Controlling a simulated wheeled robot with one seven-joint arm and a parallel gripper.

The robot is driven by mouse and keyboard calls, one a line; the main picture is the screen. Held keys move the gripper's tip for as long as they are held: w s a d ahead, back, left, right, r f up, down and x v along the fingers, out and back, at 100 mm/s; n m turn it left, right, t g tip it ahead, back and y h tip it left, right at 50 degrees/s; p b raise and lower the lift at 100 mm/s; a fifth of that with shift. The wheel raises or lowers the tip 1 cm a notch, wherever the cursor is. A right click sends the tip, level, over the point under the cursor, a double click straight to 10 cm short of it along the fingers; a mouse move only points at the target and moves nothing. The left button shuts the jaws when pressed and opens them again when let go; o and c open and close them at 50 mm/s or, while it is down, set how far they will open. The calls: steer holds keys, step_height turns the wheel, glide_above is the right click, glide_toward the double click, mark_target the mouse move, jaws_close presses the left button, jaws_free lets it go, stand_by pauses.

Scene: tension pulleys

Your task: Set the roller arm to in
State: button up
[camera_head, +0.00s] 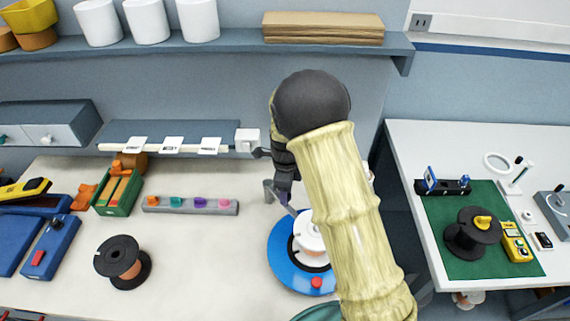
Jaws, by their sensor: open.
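A blue round base (284,262) with a white spool-like wheel (308,232) on it and a red button (316,282) at its front stands near the middle of the bench. A thin grey bar (290,208) runs from just below my gripper toward the white wheel; it may be the roller arm, but I cannot tell its setting. My gripper (284,190) is open and points down above the bar's far end. I cannot tell whether its fingers touch the bar. My pale sleeved arm covers the right side of the blue base and wheel.
A dark spool (122,262) stands at the left front of the bench. A grey strip with coloured knobs (190,205) and a green box (118,195) lie behind it. A shelf (230,42) hangs above. A second table with a green mat (440,262) stands at right, beyond a gap.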

step_height(320, 180, up, 16)
steer(key=b, duration=0.2)
steer(key=shift+f, duration=0.15)
stand_by(0.4)
steer(key=s+d+f+n+t, duration=0.1)
steer(key=s+d+f+n, duration=0.1)
steer(key=s+d+n, duration=0.6)
steer(key=s+d+f+n+t, duration=0.1)
steer(key=s+d+f+n, duration=0.2)
steer(key=s+d+n, duration=0.5)
steer(key=s+n, duration=0.2)
steer(key=n, duration=0.1)
steer(key=shift+s+d+f+n+t, duration=0.25)
steer(key=shift+d+n+t, duration=0.05)
steer(key=shift+d+n, duration=0.1)
stand_by(0.6)
